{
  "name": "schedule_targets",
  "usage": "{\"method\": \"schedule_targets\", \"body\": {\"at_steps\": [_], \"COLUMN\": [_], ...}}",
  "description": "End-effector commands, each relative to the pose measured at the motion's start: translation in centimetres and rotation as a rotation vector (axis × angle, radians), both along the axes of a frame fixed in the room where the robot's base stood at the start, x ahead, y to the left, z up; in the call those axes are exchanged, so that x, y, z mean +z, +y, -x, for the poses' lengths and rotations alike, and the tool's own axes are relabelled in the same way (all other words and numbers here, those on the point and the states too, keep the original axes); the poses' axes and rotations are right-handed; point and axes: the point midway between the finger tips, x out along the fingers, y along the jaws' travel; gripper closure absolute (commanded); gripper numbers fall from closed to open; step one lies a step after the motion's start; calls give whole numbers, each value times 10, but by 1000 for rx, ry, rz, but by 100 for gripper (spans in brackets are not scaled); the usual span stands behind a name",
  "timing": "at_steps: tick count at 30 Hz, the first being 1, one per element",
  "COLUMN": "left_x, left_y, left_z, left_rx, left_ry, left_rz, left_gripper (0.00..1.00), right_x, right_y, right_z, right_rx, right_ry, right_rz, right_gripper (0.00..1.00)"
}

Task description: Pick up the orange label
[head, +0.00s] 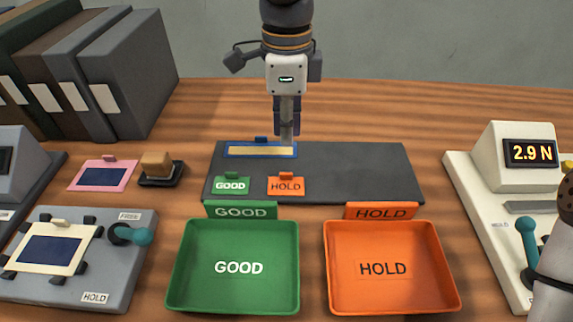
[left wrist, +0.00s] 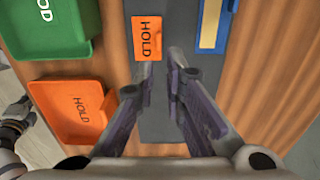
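The orange label (head: 286,186), marked HOLD, lies on the dark mat (head: 350,170), right of the green GOOD label (head: 231,185). It has a small raised tab at its far edge. In the left wrist view the orange label (left wrist: 147,38) lies just beyond my fingertips, a little to the left, clear of both. My left gripper (head: 287,134) hangs over the far part of the mat, behind the orange label. In the left wrist view my left gripper (left wrist: 164,66) has its fingers apart with nothing between them. My right gripper's fingers are not visible.
A blue-framed strip (head: 261,150) lies on the mat beside my left gripper. A green tray (head: 236,303) and an orange tray (head: 392,305) stand in front. A force gauge (head: 528,152) is at right; a clamp fixture (head: 75,285) is at left. The mat's right part is bare.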

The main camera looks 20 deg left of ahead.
Motion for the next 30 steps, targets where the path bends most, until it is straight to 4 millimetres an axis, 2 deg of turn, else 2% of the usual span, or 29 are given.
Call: {"method": "schedule_targets", "body": {"at_steps": [1, 3, 8, 13, 16, 23, 26, 30], "left_x": [-16, -32, -52, -82, -98, -101, -101, -101], "left_y": [0, 1, 2, 13, 13, 13, 13, 13], "left_z": [1, 1, 0, 3, 2, 2, 2, 2], "left_rx": [0, 1, 1, 2, 0, 1, 1, 1], "left_ry": [10, 10, 5, 8, 6, 0, 0, 1], "left_rz": [-1, -2, -1, -1, -2, -1, -1, -1], "left_gripper": [89, 89, 89, 89, 89, 89, 100, 100], "right_x": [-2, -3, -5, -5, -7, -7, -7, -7], "right_y": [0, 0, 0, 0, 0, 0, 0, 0], "right_z": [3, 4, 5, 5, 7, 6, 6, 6], "right_rx": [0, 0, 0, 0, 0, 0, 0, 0], "right_ry": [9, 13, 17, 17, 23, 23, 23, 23], "right_rz": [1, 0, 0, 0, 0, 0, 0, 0], "right_gripper": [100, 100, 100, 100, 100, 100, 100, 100]}}
